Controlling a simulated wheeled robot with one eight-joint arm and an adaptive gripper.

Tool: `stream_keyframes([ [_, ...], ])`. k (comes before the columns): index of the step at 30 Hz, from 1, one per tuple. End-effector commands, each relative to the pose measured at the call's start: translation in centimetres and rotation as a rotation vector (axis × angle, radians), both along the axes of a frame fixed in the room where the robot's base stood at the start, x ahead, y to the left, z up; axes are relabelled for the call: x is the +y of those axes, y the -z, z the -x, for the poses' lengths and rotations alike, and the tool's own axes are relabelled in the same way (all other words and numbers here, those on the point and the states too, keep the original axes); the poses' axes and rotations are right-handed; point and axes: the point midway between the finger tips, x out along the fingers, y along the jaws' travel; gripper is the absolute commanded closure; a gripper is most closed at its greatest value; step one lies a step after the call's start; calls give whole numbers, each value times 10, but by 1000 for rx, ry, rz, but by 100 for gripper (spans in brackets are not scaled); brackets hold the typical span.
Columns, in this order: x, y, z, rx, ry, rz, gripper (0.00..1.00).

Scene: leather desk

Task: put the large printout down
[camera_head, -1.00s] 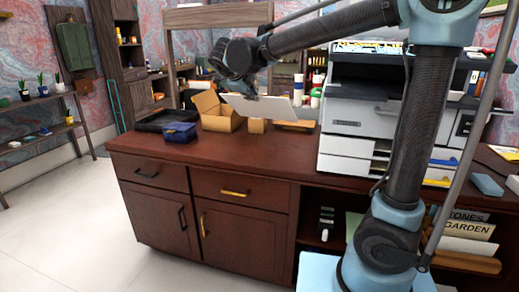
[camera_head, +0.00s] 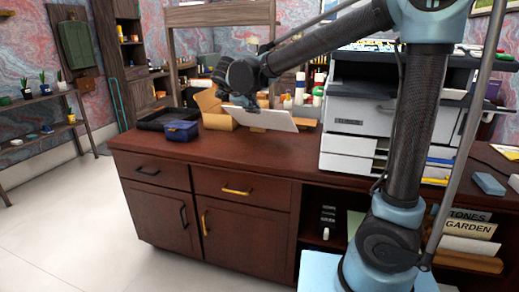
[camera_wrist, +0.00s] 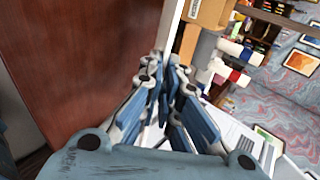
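The large printout (camera_head: 268,118) is a white sheet-like panel tilted just above the back part of the dark red-brown desk (camera_head: 240,150). My gripper (camera_head: 246,103) is at the printout's upper left edge and appears shut on it. In the wrist view the printout shows edge-on as a thin white strip (camera_wrist: 170,28) running down to between the blue fingers of my gripper (camera_wrist: 168,75). I cannot tell whether the printout's lower edge touches the desk.
An open cardboard box (camera_head: 212,108) stands left of the printout. A blue box (camera_head: 181,131) and a black tray (camera_head: 160,119) are farther left. A grey-white printer (camera_head: 360,120) stands to the right. The desk's front strip is clear.

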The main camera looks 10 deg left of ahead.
Motion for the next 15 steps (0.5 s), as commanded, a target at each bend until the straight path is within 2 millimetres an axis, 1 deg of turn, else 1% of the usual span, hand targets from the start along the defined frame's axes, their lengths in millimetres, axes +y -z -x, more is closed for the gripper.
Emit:
stream_keyframes([
  [1, 0, 7, 0, 0, 0, 0, 100],
  [6, 0, 25, 0, 0, 0, 0, 100],
  [9, 0, 33, 0, 0, 0, 0, 100],
  [15, 0, 41, -1, 0, 1, 0, 100],
])
